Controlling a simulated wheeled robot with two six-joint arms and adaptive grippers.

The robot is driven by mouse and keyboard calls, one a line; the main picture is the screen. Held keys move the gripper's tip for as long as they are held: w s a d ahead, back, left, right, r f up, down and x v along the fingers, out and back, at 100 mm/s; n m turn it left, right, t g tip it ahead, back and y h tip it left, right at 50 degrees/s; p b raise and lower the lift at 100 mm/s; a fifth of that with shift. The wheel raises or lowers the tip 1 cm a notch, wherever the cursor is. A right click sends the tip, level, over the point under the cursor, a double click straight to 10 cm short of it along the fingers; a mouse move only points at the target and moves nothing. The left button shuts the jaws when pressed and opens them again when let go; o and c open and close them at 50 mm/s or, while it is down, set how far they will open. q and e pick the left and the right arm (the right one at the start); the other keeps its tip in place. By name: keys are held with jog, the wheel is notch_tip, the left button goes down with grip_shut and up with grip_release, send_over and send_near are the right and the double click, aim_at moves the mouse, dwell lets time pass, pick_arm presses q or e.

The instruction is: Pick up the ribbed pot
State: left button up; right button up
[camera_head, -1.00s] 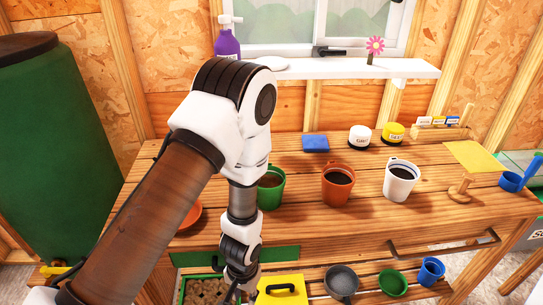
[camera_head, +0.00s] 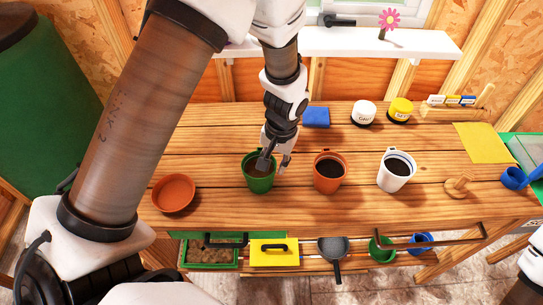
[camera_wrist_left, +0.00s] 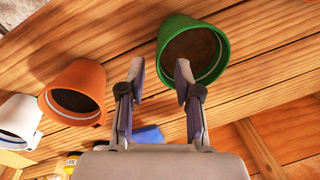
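Three pots stand upright in a row on the wooden bench: a green pot (camera_head: 259,184), an orange pot (camera_head: 328,180) and a white pot (camera_head: 395,176). Each looks dark inside. I cannot make out ribs on any of them, so I cannot tell which is the ribbed one. My left gripper (camera_head: 273,163) is open and empty at the green pot, its fingers overlapping the rim's right side. In the left wrist view, one fingertip overlaps the rim of the green pot (camera_wrist_left: 219,66); the other lies between it and the orange pot (camera_wrist_left: 78,78). Contact is unclear.
An orange saucer (camera_head: 174,194) lies to the left. A blue block (camera_head: 316,117), a white jar (camera_head: 364,113) and a yellow jar (camera_head: 400,110) stand behind the pots.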

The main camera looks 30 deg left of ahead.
aim_at(270, 188)
pick_arm(q)
jog(key=shift+f+b, duration=0.7)
jog(key=shift+f, duration=0.15)
jog(key=shift+s+f, duration=0.2)
jog(key=shift+f, duration=0.05)
jog(key=f, duration=0.4)
jog(key=a+f+p, duration=0.1)
jog(key=f, duration=0.2)
jog(key=shift+w, duration=0.15)
jog(key=shift+w+f, duration=0.2)
jog(key=shift+s+r, duration=0.15)
jog(key=shift+s, duration=0.05)
grip_shut()
